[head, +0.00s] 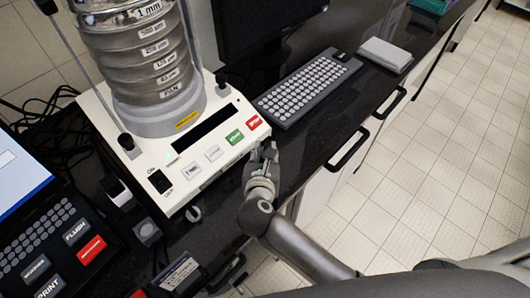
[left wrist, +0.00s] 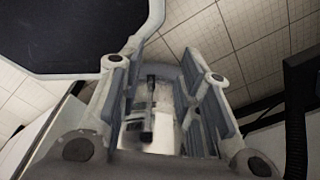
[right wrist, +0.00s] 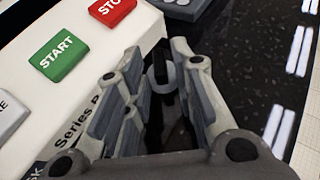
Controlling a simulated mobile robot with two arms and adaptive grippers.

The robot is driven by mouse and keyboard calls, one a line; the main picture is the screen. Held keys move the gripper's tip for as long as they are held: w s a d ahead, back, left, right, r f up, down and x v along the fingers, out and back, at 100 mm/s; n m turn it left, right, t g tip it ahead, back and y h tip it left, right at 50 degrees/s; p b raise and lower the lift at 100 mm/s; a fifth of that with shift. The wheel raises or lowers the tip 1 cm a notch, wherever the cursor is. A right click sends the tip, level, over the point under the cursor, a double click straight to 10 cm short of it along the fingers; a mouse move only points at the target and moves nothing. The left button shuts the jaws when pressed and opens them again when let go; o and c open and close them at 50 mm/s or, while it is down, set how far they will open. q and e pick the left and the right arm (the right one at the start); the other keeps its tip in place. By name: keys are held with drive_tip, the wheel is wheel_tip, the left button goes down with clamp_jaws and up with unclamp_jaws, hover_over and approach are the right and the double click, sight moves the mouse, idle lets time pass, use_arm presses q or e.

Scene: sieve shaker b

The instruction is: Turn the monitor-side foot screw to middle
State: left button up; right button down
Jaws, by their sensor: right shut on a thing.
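The sieve shaker has a white base (head: 222,163) with a tall stack of metal sieves (head: 160,60) on it. My right gripper (head: 264,155) is at the base's front right corner, on the keyboard side. In the right wrist view its fingers (right wrist: 160,88) are closed about a small grey round foot screw (right wrist: 160,72) beside the base; the screw is partly hidden by the fingers, and its turn angle cannot be read. Another foot screw (head: 193,214) shows at the front left corner. My left gripper (left wrist: 165,75) is open and empty in its wrist view.
A keyboard (head: 308,88) lies right of the shaker, before a dark monitor (head: 245,35). A grey box (head: 385,54) lies beyond it. A black device with keys (head: 50,240) stands at left. The cabinet handle (head: 347,150) juts out below the dark counter's edge.

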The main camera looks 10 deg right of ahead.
drive_tip(key=shift+s+d+r+n+y+p, duration=0.1)
drive_tip(key=shift+d+n+y+p, duration=0.1)
drive_tip(key=shift+n+y+p, duration=0.35)
drive_tip(key=shift+d+r+n+y+p, duration=0.15)
drive_tip(key=shift+n+y+p, duration=0.2)
drive_tip(key=shift+y+p, duration=0.25)
drive_tip(key=n+y+p, duration=0.2)
drive_tip(key=d+n+y+p, duration=0.1)
drive_tip(key=y+p, duration=0.1)
drive_tip(key=p, duration=0.1)
drive_tip(key=n+y+p, duration=0.2)
drive_tip(key=shift+d+r+n+p, duration=0.15)
drive_tip(key=shift+d+n+p, duration=0.15)
drive_tip(key=shift+p, duration=0.05)
drive_tip(key=shift+w+d+f+n+g+y+p, duration=0.1)
drive_tip(key=shift+n+g+y+p, duration=0.2)
drive_tip(key=shift+n+y+p, duration=0.4)
drive_tip(key=shift+w+d+f+n+g+y+p, duration=0.1)
drive_tip(key=shift+n+g+y+p, duration=0.3)
drive_tip(key=shift+n+y, duration=0.3)
drive_tip(key=shift+a, duration=0.1)
